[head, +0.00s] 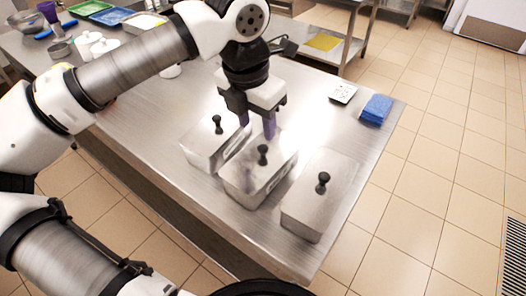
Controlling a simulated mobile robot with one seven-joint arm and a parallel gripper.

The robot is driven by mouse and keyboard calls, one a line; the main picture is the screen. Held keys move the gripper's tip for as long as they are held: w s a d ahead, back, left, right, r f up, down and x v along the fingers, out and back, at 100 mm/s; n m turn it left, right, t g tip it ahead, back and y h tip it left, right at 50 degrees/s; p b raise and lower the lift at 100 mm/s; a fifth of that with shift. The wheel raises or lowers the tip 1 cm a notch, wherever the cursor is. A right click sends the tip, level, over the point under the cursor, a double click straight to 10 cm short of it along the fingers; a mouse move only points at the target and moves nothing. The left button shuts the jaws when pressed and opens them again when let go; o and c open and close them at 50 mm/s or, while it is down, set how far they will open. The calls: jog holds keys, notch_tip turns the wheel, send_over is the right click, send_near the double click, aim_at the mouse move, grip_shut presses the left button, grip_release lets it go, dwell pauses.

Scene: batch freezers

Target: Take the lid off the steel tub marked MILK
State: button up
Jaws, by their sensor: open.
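Three lidded steel tubs stand side by side on the steel table: a left tub (202,160), a middle tub (248,190) and a right tub (302,217). Each lid carries a black knob: left knob (217,124), middle knob (263,154), right knob (323,182). I cannot read any marking, so I cannot tell which tub is MILK. My gripper (257,126) points down with its purple-tipped fingers apart and empty. In the picture it is just above and behind the middle knob, apart from it. It hides part of the left and middle lids' far side.
A blue cloth stack (377,109) and a small white card or tray (342,93) lie at the table's right. White pots (88,43) and coloured trays (112,16) stand at the far left.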

aim_at(263, 147)
jog(key=shift+w+d+f+p, duration=0.1)
jog(key=shift+d+f+p, duration=0.2)
jog(key=shift+f, duration=0.7)
jog(key=shift+d+f+p, duration=0.1)
jog(key=shift+f+p, duration=0.3)
jog(key=shift+f, duration=0.6)
jog(key=shift+w+d+f+p, duration=0.1)
jog(key=shift+d+f+p, duration=0.2)
jog(key=shift+f, duration=0.7)
jog(key=shift+a, duration=0.1)
jog(key=shift+c, duration=0.5)
grip_shut()
